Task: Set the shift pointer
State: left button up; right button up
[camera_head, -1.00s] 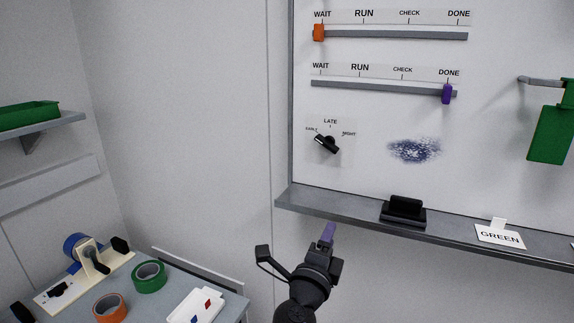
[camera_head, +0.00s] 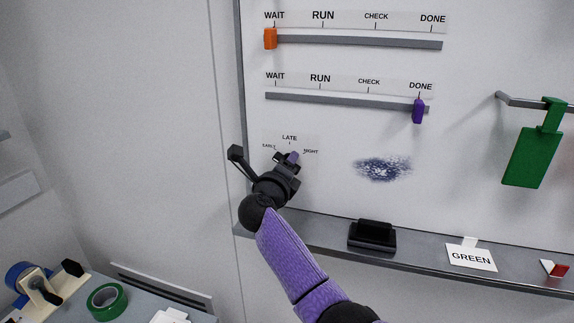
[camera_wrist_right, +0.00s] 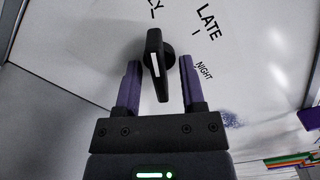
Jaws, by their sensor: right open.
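The shift pointer (camera_wrist_right: 156,75) is a black bar with a white stripe on a round black hub. In the right wrist view it stands between the two purple fingers of my right gripper (camera_wrist_right: 159,64), with a gap on each side. One end points toward a label ending in "Y"; LATE and NIGHT are to its right. In the head view my right gripper (camera_head: 287,160) is at the dial, under the LATE label (camera_head: 289,138), and largely hides the pointer. The right gripper is open. My left gripper is out of view.
Two slider rails lie above, with an orange slider (camera_head: 270,38) at WAIT and a purple slider (camera_head: 418,111) at DONE. A ledge below holds a black block (camera_head: 372,236) and a GREEN card (camera_head: 470,256). A green tag (camera_head: 532,157) hangs right. Green tape (camera_head: 106,302) lies lower left.

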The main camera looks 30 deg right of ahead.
jog(key=shift+c, duration=0.4)
grip_shut()
jog(key=shift+f, duration=0.1)
jog(key=shift+f+m+b, duration=0.15)
jog(key=shift+m+b, duration=0.55)
jog(key=shift+m, duration=0.2)
jog(key=m+b, duration=0.2)
jog(key=m, duration=0.1)
jog(key=shift+w+f+m, duration=0.1)
jog(key=shift+m, duration=0.2)
jog(key=m+b, duration=0.3)
jog(key=m, duration=0.1)
jog(key=shift+m+b, duration=1.05)
jog(key=shift+m, duration=0.15)
